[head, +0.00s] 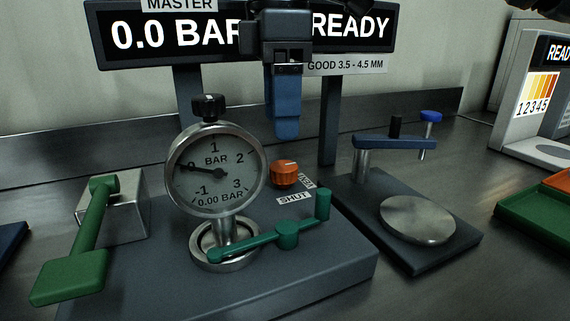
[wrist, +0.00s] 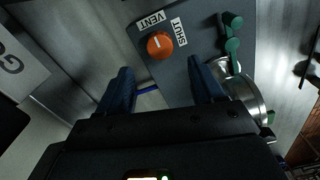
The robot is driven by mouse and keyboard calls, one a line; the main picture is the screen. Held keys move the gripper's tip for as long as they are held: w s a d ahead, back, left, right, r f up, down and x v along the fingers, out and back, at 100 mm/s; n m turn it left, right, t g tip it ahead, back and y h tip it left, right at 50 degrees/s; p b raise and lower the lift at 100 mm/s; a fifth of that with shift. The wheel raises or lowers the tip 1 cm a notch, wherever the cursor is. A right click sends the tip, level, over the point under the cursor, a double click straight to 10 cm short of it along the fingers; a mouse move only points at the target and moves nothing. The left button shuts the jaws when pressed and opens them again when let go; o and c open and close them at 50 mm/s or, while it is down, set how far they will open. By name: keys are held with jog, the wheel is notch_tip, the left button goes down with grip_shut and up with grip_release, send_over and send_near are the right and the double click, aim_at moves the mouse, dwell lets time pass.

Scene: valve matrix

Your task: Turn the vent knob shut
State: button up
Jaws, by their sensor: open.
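The orange vent knob (head: 285,174) sits on the grey base, right of the round pressure gauge. A SHUT label (head: 294,198) lies in front of it and a partly hidden second label (head: 307,181) lies to its right. In the wrist view the knob (wrist: 160,45) shows a white mark that points roughly toward the VENT label (wrist: 152,22); the SHUT label (wrist: 180,32) is to its right. My gripper (head: 286,132) hangs above the knob with its blue fingers downward, apart from it. In the wrist view the gripper (wrist: 160,84) is open and empty, with the knob beyond the fingertips.
The gauge (head: 215,170) reads about 0 bar. A green-handled lever (head: 287,236) lies in front of the knob. A larger green handle (head: 75,260) is at left. A plate fixture (head: 418,220) stands at right. Display signs (head: 170,30) rise behind.

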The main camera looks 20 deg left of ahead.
aim_at(281, 165)
notch_tip(281, 165, down, 7)
jog(key=shift+r+b, duration=0.1)
jog(key=shift+b, duration=0.55)
jog(key=c, duration=1.1)
